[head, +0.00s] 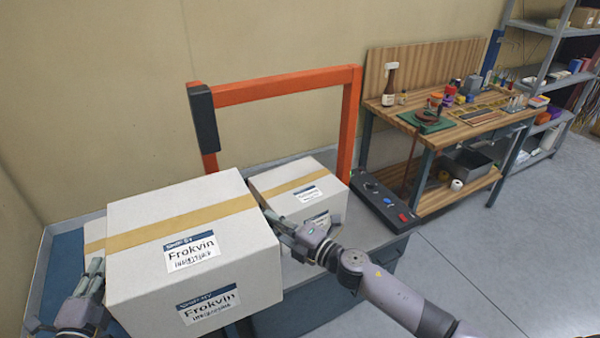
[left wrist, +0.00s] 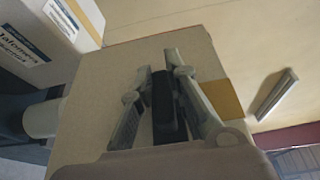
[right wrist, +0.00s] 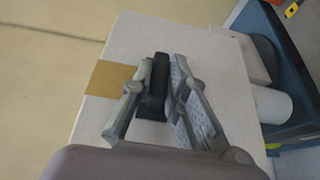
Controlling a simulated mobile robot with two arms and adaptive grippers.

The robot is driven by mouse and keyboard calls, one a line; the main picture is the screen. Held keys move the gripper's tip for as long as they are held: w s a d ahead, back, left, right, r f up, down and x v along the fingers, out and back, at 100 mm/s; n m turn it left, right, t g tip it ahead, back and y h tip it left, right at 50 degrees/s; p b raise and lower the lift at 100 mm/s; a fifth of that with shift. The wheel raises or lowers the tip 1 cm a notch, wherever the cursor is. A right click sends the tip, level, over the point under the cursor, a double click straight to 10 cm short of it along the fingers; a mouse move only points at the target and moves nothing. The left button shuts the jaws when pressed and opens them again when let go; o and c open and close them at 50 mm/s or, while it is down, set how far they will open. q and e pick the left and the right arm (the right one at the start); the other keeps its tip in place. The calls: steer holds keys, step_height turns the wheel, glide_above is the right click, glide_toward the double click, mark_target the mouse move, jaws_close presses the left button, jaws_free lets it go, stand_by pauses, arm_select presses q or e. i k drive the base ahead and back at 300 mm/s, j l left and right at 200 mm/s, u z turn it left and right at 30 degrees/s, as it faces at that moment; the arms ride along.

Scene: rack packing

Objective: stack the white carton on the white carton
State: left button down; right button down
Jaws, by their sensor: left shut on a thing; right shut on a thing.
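A large white carton (head: 180,225) with a tan tape strip and Frokvin labels is upright between my two grippers in the head view. My left gripper (head: 95,272) is at its left side and my right gripper (head: 285,232) at its right side, both shut on it. The carton's side also fills the left wrist view (left wrist: 100,85) and the right wrist view (right wrist: 225,70). A smaller white carton (head: 265,183) with tape and labels stands behind to the right. Another white carton (head: 95,231) shows behind the left edge, mostly hidden. What lies under the large carton is hidden.
An orange frame (head: 285,84) rises behind the cartons. A black control panel (head: 385,203) with buttons is at the right. A wooden workbench (head: 470,125) with tools and a grey shelf (head: 548,75) stand farther right. The floor (head: 500,260) at the right is clear.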

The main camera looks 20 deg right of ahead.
mark_target(298, 182)
steer(key=i+l, duration=0.15)
steer(key=l, duration=0.15)
steer(key=i+l, duration=0.15)
steer(key=l, duration=0.2)
steer(key=i+l, duration=0.35)
steer(key=l, duration=0.25)
steer(key=i+l, duration=0.3)
steer(key=l, duration=0.15)
steer(key=i+l, duration=0.35)
